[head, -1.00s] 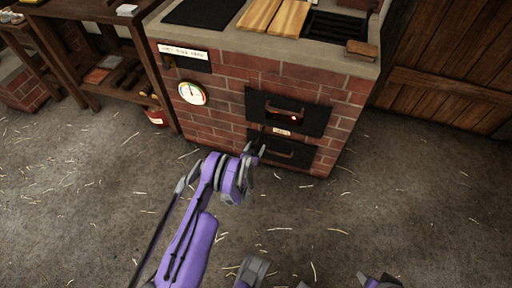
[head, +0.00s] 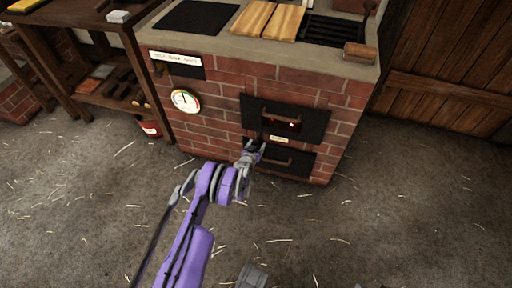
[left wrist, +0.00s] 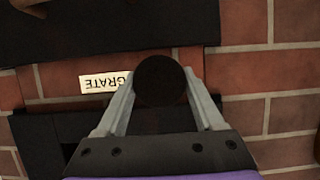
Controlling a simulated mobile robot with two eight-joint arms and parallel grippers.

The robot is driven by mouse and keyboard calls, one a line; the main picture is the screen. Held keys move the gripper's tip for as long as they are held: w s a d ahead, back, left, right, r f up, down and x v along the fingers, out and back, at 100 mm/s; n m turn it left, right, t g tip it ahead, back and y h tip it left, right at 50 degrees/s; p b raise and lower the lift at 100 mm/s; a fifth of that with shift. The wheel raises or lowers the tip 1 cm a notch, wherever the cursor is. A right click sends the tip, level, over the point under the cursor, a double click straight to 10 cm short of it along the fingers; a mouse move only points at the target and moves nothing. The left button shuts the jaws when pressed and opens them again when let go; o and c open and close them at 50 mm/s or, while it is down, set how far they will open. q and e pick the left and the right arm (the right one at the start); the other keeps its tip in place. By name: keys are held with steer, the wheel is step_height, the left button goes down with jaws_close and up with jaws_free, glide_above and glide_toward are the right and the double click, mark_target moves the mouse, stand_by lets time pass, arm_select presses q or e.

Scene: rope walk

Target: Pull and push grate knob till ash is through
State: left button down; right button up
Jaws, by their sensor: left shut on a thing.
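The grate knob (left wrist: 161,80) is a dark round knob on the front of the brick stove (head: 215,122). It sits between the two fingers of my left gripper (left wrist: 163,92) in the left wrist view, and the gripper is shut on it. In the head view my left gripper (head: 252,150) is at the stove front, beside the lower black door (head: 295,160). A white label reading GRATE (left wrist: 104,83) is beside the knob in the left wrist view. Ash is not visible.
The upper black door (head: 313,122) has a handle and a red glow behind a slot. A round gauge (head: 185,101) is on the brick to the left. A wooden shelf (head: 95,65) and a red bucket (head: 150,128) stand left of the stove. The straw-strewn floor in front is clear.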

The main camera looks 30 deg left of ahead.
arm_select(q)
steer(key=shift+c, duration=0.2)
jaws_free()
steer(key=shift+r, duration=0.15)
steer(key=p+v, duration=0.2)
steer(key=v, duration=0.8)
steer(key=shift+s, duration=0.4)
steer(key=shift+d, duration=0.1)
